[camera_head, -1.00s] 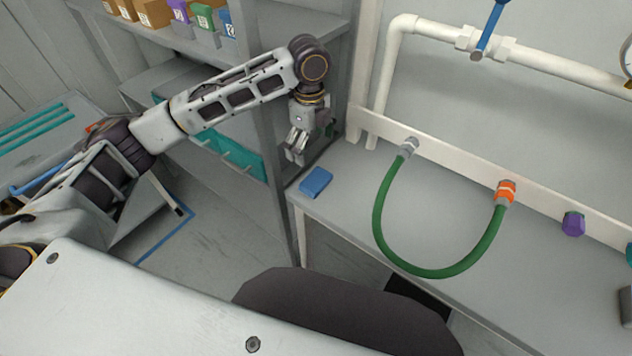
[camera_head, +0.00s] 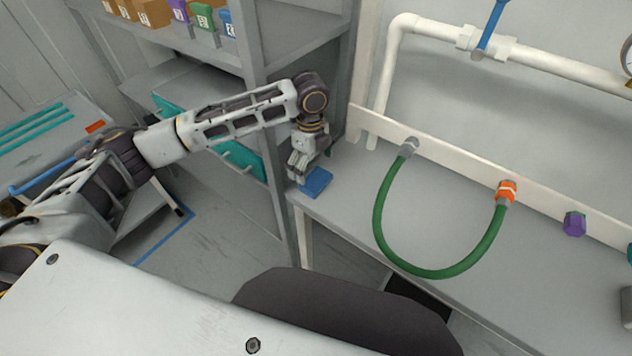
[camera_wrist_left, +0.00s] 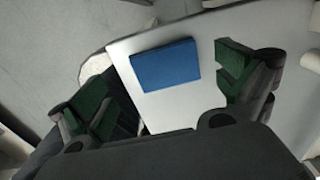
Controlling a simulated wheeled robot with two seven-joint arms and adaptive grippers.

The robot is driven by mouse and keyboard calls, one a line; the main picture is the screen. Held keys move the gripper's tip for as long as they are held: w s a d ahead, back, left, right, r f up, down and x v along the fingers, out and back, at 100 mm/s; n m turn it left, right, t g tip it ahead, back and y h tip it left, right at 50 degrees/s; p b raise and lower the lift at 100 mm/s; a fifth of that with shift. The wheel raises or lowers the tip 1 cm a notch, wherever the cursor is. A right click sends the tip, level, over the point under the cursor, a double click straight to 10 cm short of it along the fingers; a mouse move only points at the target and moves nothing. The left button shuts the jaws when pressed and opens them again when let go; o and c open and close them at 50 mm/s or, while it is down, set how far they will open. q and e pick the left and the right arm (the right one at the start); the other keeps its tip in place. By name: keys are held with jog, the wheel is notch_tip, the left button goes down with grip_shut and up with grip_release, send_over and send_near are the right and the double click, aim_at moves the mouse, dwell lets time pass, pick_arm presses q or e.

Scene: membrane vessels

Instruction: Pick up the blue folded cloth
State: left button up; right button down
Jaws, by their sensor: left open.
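The blue folded cloth (camera_head: 317,182) lies flat on the left end of the grey bench (camera_head: 345,209), close to its edge. It also shows in the left wrist view (camera_wrist_left: 166,66), whole and between the two fingers but farther out. My left gripper (camera_head: 299,174) points down just above and at the left of the cloth in the head view. In the left wrist view my left gripper (camera_wrist_left: 170,98) is open, with its green-padded fingers spread wide and nothing between them. I cannot tell whether a fingertip touches the cloth. My right gripper is not in view.
A green hose (camera_head: 428,272) loops over the bench to the right of the cloth, ending at an orange fitting (camera_head: 506,192). A purple knob (camera_head: 574,223) sits farther right. Grey shelving (camera_head: 262,95) stands behind my left arm. The bench between cloth and hose is clear.

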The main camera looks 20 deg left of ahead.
aim_at(311, 177)
pick_arm(q)
jog(key=shift+f, duration=0.35)
notch_tip(311, 177, down, 4)
jog(key=shift+w+r, duration=0.15)
jog(key=shift+r, duration=0.05)
jog(key=shift+f, duration=0.45)
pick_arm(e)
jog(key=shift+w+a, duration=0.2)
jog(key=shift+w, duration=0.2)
pick_arm(q)
jog(key=c, duration=0.7)
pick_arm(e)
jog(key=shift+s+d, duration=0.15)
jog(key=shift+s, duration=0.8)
